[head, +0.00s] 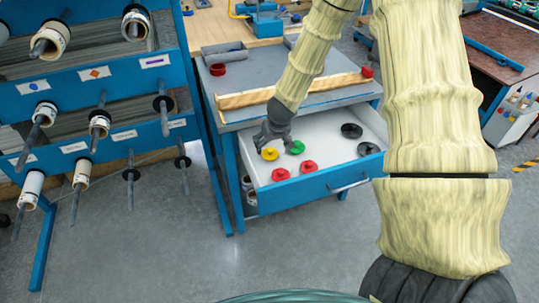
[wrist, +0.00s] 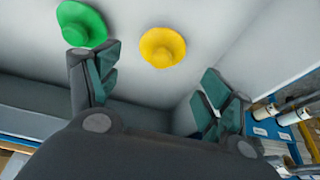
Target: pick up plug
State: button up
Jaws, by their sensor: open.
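Several flanged round plugs lie in the open white drawer (head: 329,178). A yellow plug (head: 270,154) and a green plug (head: 297,147) lie towards its back left. Two red plugs, one left (head: 280,174) and one right (head: 308,167), lie nearer the front. Two black plugs, one further back (head: 351,130) and one nearer (head: 368,148), lie at the right. My gripper (head: 272,142) is low over the drawer, beside the yellow and green plugs. In the wrist view, its fingers are apart and empty. The yellow plug (wrist: 162,47) shows beyond the gap, the green plug (wrist: 82,24) beyond the left finger.
A grey bench top (head: 240,88) with a wooden bar (head: 250,98) overhangs the back of the drawer. A red ring (head: 217,69) lies on it. A blue rack (head: 95,75) with rolls on spindles stands at the left. The drawer's blue front (head: 318,184) has a handle. Open floor lies in front.

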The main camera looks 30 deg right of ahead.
aim_at(270, 149)
jog(key=shift+s+x, duration=0.2)
jog(key=shift+x, duration=2.5)
jog(key=shift+f, duration=0.1)
jog(key=c, duration=0.9)
